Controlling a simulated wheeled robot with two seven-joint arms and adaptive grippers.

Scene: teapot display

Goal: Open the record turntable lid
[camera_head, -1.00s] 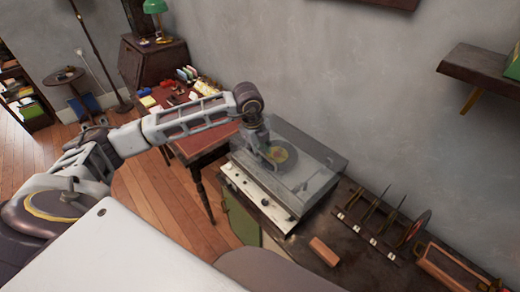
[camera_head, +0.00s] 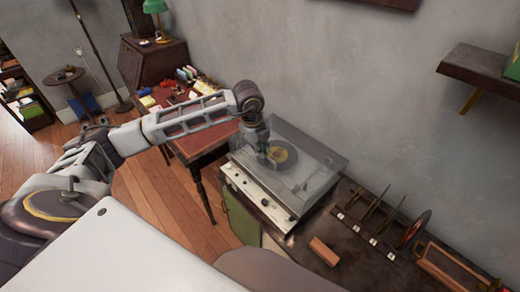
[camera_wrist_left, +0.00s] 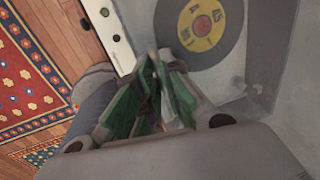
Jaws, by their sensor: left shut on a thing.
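The record turntable (camera_head: 262,197) stands on the dark cabinet, its pale front panel with knobs facing the lower left. Its clear lid (camera_head: 318,160) lies over the deck; I cannot tell whether it is slightly raised. A black record (camera_head: 292,165) with a yellow label shows through it, and the record (camera_wrist_left: 230,30) fills the upper wrist view. My left gripper (camera_head: 268,166) points down at the lid's front side. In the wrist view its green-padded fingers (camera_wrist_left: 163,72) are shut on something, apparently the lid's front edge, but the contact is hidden. My right gripper is out of view.
The dark cabinet top (camera_head: 345,262) carries a reddish-brown block (camera_head: 324,251) and a row of upright dividers (camera_head: 366,238) right of the turntable. A grey wall rises close behind. A red-topped desk (camera_head: 200,140) with small items stands to the left.

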